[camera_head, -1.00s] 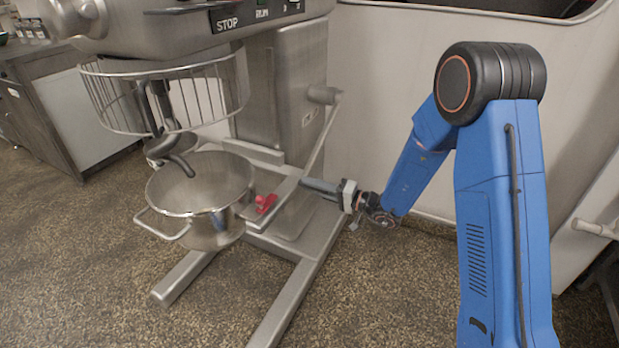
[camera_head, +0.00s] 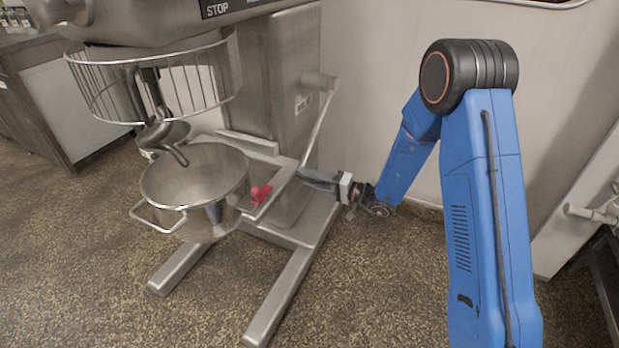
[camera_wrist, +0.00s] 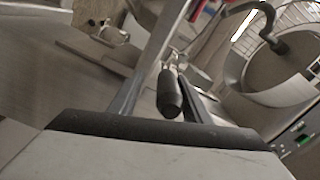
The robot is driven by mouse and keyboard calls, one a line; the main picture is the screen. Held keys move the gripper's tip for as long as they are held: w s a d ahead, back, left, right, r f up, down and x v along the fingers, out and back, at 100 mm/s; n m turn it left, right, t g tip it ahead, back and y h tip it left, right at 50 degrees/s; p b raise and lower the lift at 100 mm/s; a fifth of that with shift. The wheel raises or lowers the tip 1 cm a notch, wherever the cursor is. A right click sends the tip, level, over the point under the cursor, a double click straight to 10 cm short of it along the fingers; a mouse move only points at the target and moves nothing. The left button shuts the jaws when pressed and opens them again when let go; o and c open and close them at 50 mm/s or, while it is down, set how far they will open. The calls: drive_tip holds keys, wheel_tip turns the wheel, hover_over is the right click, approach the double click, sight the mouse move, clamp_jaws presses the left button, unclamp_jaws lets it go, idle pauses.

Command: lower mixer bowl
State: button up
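The steel mixer bowl (camera_head: 192,190) sits in its carrier below the wire guard (camera_head: 160,85) and dough hook (camera_head: 165,140) of the mixer. It shows at the right of the wrist view (camera_wrist: 275,90). A thin metal lever (camera_head: 318,125) slopes down from the side of the mixer column. My gripper (camera_head: 305,175) is at the lever's lower end, right of the bowl. In the wrist view, a black knob (camera_wrist: 169,93) lies between my gripper's fingers (camera_wrist: 163,100), which look apart. I cannot tell whether either finger touches it.
A red clamp (camera_head: 260,194) sits on the carrier arm beside the bowl. The mixer's steel legs (camera_head: 280,295) reach forward over the speckled floor. A pale wall panel (camera_head: 375,90) stands behind my arm. Open floor (camera_head: 370,290) lies in front and to the right.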

drive_tip(key=shift+r, duration=0.15)
drive_tip(key=shift+s+d, duration=0.1)
drive_tip(key=shift+d, duration=0.1)
drive_tip(key=v, duration=1.7)
